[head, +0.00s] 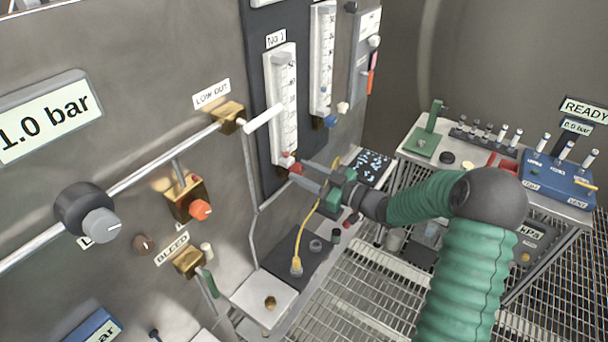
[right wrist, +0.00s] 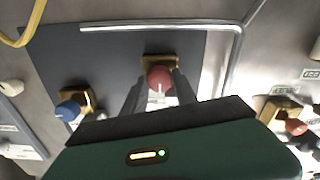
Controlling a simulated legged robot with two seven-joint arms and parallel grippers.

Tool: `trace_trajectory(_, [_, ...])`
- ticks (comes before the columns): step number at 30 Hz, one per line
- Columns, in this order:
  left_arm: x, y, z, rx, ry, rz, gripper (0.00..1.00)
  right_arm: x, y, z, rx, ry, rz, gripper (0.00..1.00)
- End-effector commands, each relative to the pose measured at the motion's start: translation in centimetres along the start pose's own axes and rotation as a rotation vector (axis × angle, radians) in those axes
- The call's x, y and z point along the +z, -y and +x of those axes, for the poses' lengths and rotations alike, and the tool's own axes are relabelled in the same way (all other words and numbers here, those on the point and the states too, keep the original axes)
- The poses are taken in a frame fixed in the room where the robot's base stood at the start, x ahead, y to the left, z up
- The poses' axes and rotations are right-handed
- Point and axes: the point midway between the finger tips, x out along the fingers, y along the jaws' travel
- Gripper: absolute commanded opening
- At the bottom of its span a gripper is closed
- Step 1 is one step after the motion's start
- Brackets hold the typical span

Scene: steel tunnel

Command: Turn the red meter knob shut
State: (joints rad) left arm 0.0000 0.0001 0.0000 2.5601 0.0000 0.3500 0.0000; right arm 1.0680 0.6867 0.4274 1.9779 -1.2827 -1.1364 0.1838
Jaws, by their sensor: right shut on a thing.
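The red meter knob (head: 295,168) sits at the foot of the white-scaled flow meter (head: 281,105) labelled No 1 on the dark wall panel. My right gripper (head: 300,173) reaches it from the right and partly covers it. In the right wrist view the red knob (right wrist: 159,80) shows between the two fingers of my right gripper (right wrist: 160,88), in front of a brass fitting (right wrist: 160,62). The fingers are shut on the knob, one on each side. A pale mark shows on the knob's face. My left gripper is not in view.
A second meter (head: 322,60) with a blue knob (head: 330,121) stands to the right on the panel. A yellow cable (head: 312,222) hangs near my right forearm. A brass valve with an orange-red knob (head: 200,210) and steel pipes lie left. A bench (head: 560,208) with instruments stands right.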

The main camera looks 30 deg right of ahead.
Motion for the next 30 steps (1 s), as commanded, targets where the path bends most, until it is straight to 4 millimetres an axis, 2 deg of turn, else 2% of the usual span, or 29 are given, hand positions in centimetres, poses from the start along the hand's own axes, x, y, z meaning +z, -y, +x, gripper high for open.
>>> trace_trajectory(1, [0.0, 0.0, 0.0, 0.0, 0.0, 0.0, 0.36, 0.0, -0.1, 0.0, 0.002, 0.001, -0.001, 0.38])
trace_trajectory(5, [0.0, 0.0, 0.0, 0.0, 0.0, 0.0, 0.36, 0.0, -0.1, 0.0, 0.002, 0.001, 0.0, 0.55])
trace_trajectory(14, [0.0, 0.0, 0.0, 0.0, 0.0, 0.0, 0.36, 0.0, 0.0, -0.1, 0.001, 0.001, 0.001, 0.56])
trace_trajectory(17, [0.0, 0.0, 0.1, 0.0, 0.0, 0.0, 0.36, 0.1, -0.1, -0.9, 0.003, 0.003, 0.0, 0.56])
trace_trajectory(20, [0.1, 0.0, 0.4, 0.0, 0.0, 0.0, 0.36, 0.2, -0.1, -2.8, 0.004, 0.003, 0.0, 0.56])
trace_trajectory(30, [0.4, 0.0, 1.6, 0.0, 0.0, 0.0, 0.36, 0.4, -0.2, -12.6, 0.005, 0.003, 0.001, 0.56])
